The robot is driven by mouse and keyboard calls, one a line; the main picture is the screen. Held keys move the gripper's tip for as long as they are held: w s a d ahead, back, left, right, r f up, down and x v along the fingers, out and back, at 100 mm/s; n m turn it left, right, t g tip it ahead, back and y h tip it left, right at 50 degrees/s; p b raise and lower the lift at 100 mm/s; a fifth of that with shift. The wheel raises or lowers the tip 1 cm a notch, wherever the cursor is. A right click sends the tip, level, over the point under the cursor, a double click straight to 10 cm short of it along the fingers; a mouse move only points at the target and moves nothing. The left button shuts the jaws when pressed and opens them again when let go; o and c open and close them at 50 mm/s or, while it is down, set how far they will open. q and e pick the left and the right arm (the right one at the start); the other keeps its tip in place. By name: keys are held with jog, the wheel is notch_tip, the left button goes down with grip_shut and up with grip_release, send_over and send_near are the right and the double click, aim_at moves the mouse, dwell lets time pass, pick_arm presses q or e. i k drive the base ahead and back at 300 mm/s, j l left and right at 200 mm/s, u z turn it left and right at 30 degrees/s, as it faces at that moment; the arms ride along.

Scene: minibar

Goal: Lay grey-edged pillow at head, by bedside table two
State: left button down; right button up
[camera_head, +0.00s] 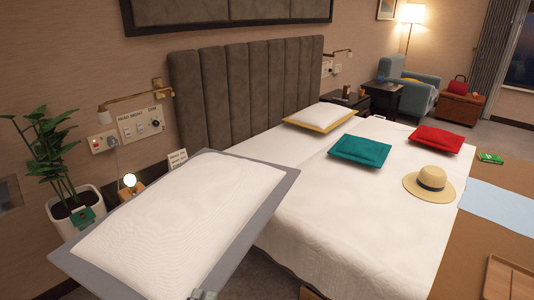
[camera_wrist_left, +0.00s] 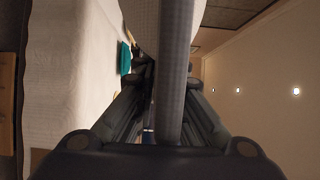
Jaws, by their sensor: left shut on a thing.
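The grey-edged pillow (camera_head: 185,215), white with a wide grey border, is held up at the lower left in the head view, over the near side of the bed. My left gripper (camera_head: 205,294) just shows at the pillow's near edge, at the bottom of the picture. In the left wrist view its fingers (camera_wrist_left: 172,78) are shut on the grey border (camera_wrist_left: 174,60). The bed (camera_head: 350,225) has a padded headboard (camera_head: 245,90). A bedside table (camera_head: 140,183) is partly hidden behind the pillow; another dark bedside table (camera_head: 350,101) stands at the far side. My right gripper is out of view.
A yellow-edged white pillow (camera_head: 320,116) lies at the far head side. Teal (camera_head: 360,150) and red (camera_head: 436,139) cushions and a straw hat (camera_head: 430,183) lie on the bed. A potted plant (camera_head: 75,205) and wall lamp (camera_head: 130,100) are at left. The near bed middle is clear.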

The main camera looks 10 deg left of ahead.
aim_at(266, 158)
jog(key=i+j+z, duration=0.15)
jog(key=i+j, duration=0.15)
jog(key=i+j+z, duration=0.1)
jog(key=i+j, duration=0.2)
jog(key=i+j+z, duration=0.25)
jog(key=i+j, duration=0.25)
jog(key=j, duration=0.25)
jog(key=i+j+z, duration=0.15)
jog(key=j, duration=0.25)
jog(key=i+j+z, duration=0.1)
jog(key=i+j, duration=0.2)
jog(key=i+j+z, duration=0.15)
jog(key=j, duration=0.4)
jog(key=i, duration=0.05)
